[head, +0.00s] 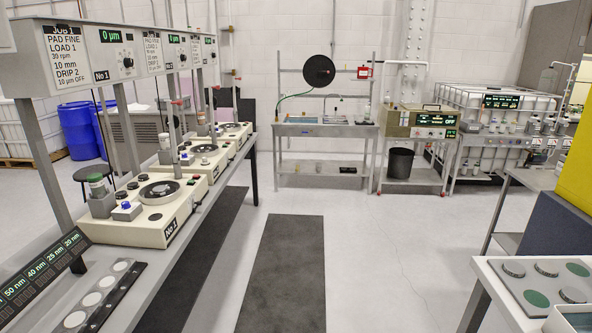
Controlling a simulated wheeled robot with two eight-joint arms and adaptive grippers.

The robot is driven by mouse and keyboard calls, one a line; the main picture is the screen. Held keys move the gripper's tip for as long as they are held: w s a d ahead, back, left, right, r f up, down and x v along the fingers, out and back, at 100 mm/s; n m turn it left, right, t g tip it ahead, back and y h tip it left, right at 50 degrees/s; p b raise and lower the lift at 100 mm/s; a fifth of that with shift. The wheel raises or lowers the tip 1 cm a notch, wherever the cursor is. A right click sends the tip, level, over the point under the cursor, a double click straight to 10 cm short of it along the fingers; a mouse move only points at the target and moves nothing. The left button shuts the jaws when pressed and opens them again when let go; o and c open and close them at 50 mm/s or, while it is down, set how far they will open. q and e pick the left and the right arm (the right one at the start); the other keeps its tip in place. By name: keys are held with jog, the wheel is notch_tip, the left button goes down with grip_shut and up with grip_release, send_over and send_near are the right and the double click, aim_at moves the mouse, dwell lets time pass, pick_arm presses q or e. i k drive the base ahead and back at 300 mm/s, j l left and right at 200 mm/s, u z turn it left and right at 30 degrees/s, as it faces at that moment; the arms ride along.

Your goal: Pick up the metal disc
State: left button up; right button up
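Several pale round discs lie in a row in a dark holder (106,312) on the left bench; the nearest disc (75,319) and the farthest disc (122,265) are both uncovered. More discs sit on a grey plate (516,290) on the right table, among them a grey-topped disc (513,269) with a ridged edge and a similar grey disc (546,268). Green round spots (537,298) also show on that plate. I cannot tell which of these is the metal disc. Neither of my grippers is in view.
A polishing machine marked No 1 (152,221) stands on the left bench, with similar machines behind it. A display stand (45,264) is beside the disc holder. A sink bench (325,131) and a black bin (400,163) are at the back. The middle floor (365,255) is clear.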

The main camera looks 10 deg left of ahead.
aim_at(162, 189)
jog(key=i+u, duration=0.2)
jog(key=i, duration=0.95)
jog(key=i+l+u, duration=0.2)
jog(key=i, duration=1)
jog(key=i+u, duration=0.45)
jog(key=i+l+u, duration=0.25)
jog(key=i+u, duration=0.25)
jog(key=i+l+u, duration=0.3)
jog(key=u, duration=0.15)
